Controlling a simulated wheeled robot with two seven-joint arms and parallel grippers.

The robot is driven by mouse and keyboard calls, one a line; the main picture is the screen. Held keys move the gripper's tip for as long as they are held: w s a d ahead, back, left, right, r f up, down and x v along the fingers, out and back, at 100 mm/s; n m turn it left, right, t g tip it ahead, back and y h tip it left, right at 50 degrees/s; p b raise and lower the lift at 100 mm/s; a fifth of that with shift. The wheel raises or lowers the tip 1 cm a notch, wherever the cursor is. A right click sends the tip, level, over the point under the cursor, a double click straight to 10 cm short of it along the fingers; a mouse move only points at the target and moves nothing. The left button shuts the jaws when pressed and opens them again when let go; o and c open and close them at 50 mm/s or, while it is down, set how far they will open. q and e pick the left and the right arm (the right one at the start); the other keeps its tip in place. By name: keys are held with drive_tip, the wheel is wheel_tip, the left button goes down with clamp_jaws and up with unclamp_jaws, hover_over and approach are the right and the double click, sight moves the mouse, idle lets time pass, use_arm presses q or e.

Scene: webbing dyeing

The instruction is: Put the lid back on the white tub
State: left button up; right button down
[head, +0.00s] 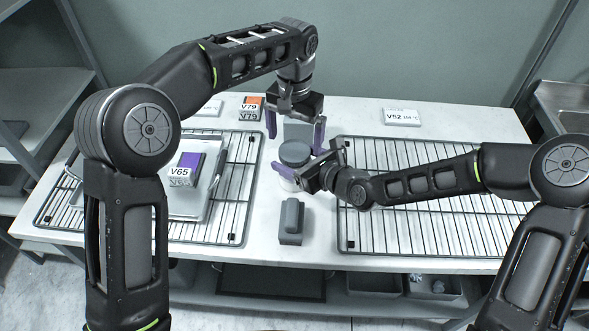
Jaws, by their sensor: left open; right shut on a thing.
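A round dark grey lid (295,153) shows near the middle of the table, over the white tub (289,186). Little of the tub shows; whether the lid is fully seated cannot be told. My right gripper (297,170) comes in from the right, with a purple finger across the tub's front just below the lid. It appears shut on the tub; its other finger is mostly hidden. My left gripper (296,127) is open above and behind the lid, its purple fingers spread wide and pointing down.
A grey block (298,130) stands behind the lid. A grey lump-shaped tool (291,221) lies in front. Wire racks (420,222) flank the middle; the left one bears a tray (190,208) with a purple V65 box (187,169). A V79 box (251,107) and V52 card (401,117) stand behind.

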sight(305, 163)
use_arm(q)
drive_tip(key=shift+a+r, duration=0.1)
drive_tip(key=shift+r, duration=2.1)
use_arm(e)
unclamp_jaws()
use_arm(q)
drive_tip(key=shift+f, duration=0.15)
use_arm(e)
drive_tip(key=shift+s+d+r, duration=0.15)
drive_tip(key=shift+s+d, duration=0.1)
drive_tip(key=shift+d, duration=0.15)
drive_tip(key=v, duration=0.6)
drive_tip(key=shift+s+d+r, duration=0.2)
drive_tip(key=shift+s, duration=0.1)
